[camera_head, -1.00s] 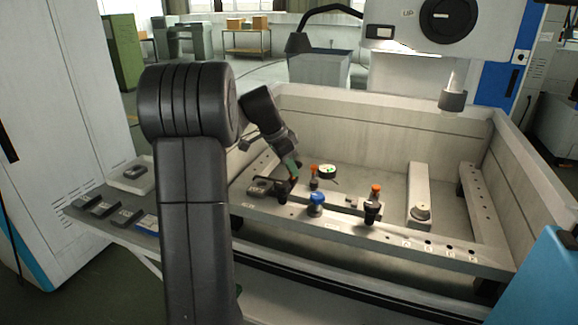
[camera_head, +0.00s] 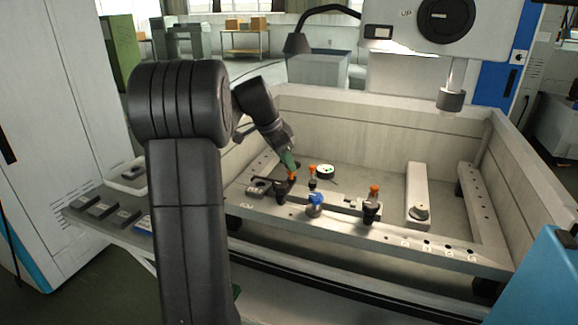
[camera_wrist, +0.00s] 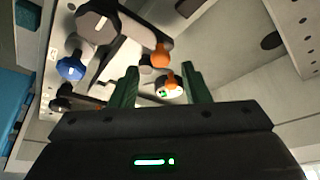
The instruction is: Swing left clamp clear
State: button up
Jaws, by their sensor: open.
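The left clamp (camera_head: 281,190), black with an orange-tipped handle, stands at the left end of the pale front rail. In the wrist view, its black hexagonal knob (camera_wrist: 97,22) and a dark lever run toward an orange tip (camera_wrist: 160,57). My gripper (camera_head: 291,170) is open just above this clamp in the head view. Its green fingers (camera_wrist: 160,80) spread either side of the orange tip in the wrist view, apart from it as far as I can see. A similar right clamp (camera_head: 371,207) stands farther right on the rail.
A blue knob (camera_head: 315,201) sits on the rail between the clamps; it also shows in the wrist view (camera_wrist: 70,67). Behind are an orange-topped post (camera_head: 312,172) and a round dial (camera_head: 325,171). The tank wall (camera_head: 350,120) encloses them. A nozzle (camera_head: 451,97) hangs at right.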

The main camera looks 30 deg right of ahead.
jog(key=v, duration=1.1)
jog(key=x, duration=1.3)
jog(key=shift+d+f, duration=0.15)
jog(key=shift+f, duration=0.15)
jog(key=shift+r, duration=0.15)
jog(key=v, duration=1.3)
jog(key=x, duration=1.2)
jog(key=shift+f, duration=0.3)
jog(key=shift+d+f, duration=0.1)
jog(key=shift+f, duration=0.3)
jog(key=shift+w+a+n+t, duration=0.25)
jog(key=shift+n, duration=0.35)
jog(key=shift+w+a+n+t, duration=0.2)
jog(key=shift+a+n+t, duration=0.05)
jog(key=shift+n, duration=0.35)
